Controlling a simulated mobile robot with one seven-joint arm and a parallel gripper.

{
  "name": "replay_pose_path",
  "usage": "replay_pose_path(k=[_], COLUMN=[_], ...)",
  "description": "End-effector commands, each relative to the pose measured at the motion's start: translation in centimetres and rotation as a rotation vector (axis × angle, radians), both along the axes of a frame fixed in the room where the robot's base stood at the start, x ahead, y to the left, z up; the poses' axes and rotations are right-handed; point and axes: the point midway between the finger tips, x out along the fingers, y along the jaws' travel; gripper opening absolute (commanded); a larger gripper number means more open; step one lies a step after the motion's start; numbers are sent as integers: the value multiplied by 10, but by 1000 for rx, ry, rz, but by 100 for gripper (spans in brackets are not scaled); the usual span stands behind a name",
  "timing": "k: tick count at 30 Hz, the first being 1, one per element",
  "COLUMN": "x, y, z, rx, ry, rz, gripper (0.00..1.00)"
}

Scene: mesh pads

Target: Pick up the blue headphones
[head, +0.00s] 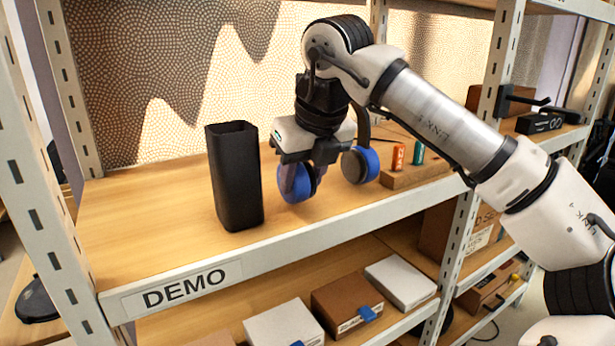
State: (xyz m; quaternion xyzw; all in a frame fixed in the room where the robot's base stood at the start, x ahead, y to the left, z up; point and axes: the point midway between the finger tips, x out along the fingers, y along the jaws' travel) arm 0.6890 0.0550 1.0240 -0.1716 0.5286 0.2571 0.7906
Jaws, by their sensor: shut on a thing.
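The blue headphones (362,166) are on the upper shelf, right of a tall black bin. Two blue ear cups with dark parts show, one on each side below my gripper. My gripper (300,180) points down over the left ear cup (295,183) and is shut on the headphones. Its fingertips are partly hidden by that cup. The dark headband shows only in part behind my gripper and wrist. I cannot tell whether the cups touch the shelf.
The open black bin (236,178) stands close on the left. A wooden block (415,172) with small orange and green items lies to the right. The shelf's front edge (300,240) carries a DEMO label. Boxes fill the lower shelf. The upper shelf's left part is clear.

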Motion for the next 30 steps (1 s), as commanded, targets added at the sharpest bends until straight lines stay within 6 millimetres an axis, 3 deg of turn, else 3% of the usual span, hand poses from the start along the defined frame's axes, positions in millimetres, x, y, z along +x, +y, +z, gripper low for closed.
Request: replay_pose_path(k=[6, 7, 21, 30], x=[0, -4, -105, -141], y=[1, -4, -78, -103], z=[31, 28, 26, 26], rx=[0, 0, 2, 0], ry=[-5, -2, -3, -1], rz=[-1, -3, -4, -1], gripper=[10, 10, 10, 10])
